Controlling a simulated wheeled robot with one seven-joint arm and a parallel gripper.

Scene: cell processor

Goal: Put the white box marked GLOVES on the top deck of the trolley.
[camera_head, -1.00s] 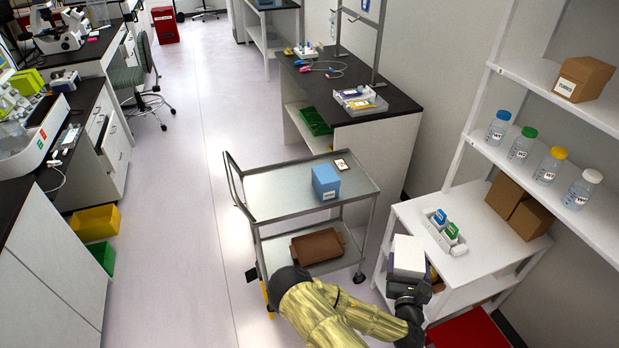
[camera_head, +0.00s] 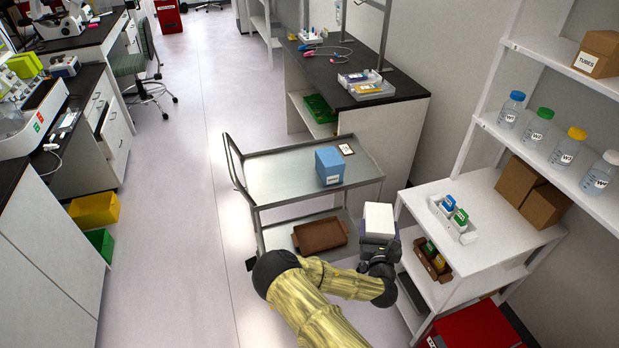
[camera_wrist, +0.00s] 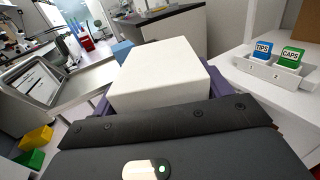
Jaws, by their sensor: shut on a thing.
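The white box (camera_head: 379,220) is in my gripper (camera_head: 377,240), held in the air between the trolley and the white shelf unit. It fills the middle of the wrist view (camera_wrist: 160,72). Its GLOVES mark does not show in these views. My gripper is shut on it; the fingertips are mostly hidden. The metal trolley's top deck (camera_head: 278,181) lies to the left of and beyond the box. A blue box (camera_head: 329,166) and a small framed card (camera_head: 346,149) are on that deck, toward its right side. The deck's left part is bare.
The trolley's lower deck holds a brown tray (camera_head: 320,235). The white shelf unit (camera_head: 474,190) at right carries a TIPS and CAPS rack (camera_head: 455,217) and brown boxes (camera_head: 531,193). A dark-topped bench (camera_head: 350,75) stands behind the trolley. The floor at left is open.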

